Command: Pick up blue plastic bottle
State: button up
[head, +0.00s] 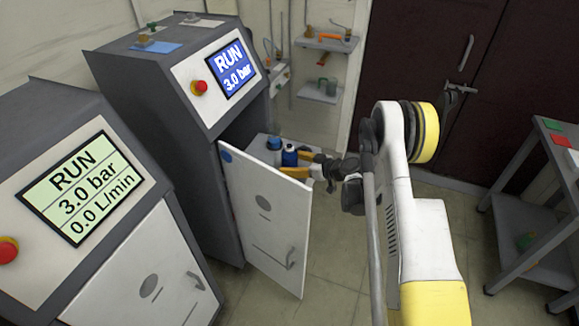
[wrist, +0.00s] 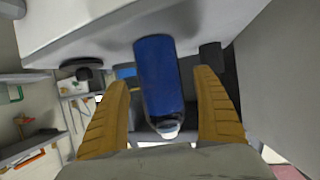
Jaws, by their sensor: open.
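The blue plastic bottle (head: 290,156) stands on a pale shelf (head: 262,140) behind the open door of the rear machine. In the wrist view the bottle (wrist: 158,75) is between the two orange fingers, with its clear, pale end toward my gripper. My gripper (head: 296,165) is open around the bottle, and its fingertips also show in the wrist view (wrist: 162,81). A gap shows between each finger and the bottle. The door hides the lower part of the shelf in the head view.
The open white door (head: 265,215) stands close to my gripper. A blue-topped item (head: 274,143) is beside the bottle, and a dark cylinder (wrist: 210,56) shows near it. A wall shelf (head: 325,42) is behind. A grey rack (head: 535,200) stands right, with clear floor between.

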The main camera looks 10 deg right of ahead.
aim_at(295, 154)
jog(key=shift+x, duration=0.85)
jog(key=shift+c, duration=0.3)
jog(key=c, duration=1.5)
jog(key=shift+o, duration=0.2)
jog(key=shift+r, duration=0.1)
jog(key=shift+r, duration=0.25)
notch_tip(295, 154, up, 4)
jog(key=shift+p, duration=1.25)
jog(key=w+d+r+p+v, duration=0.1)
jog(key=p+v, duration=0.3)
jog(key=v, duration=0.9)
jog(key=shift+w+d+r, duration=0.3)
jog(key=shift+w+d, duration=0.05)
jog(key=shift+w, duration=0.2)
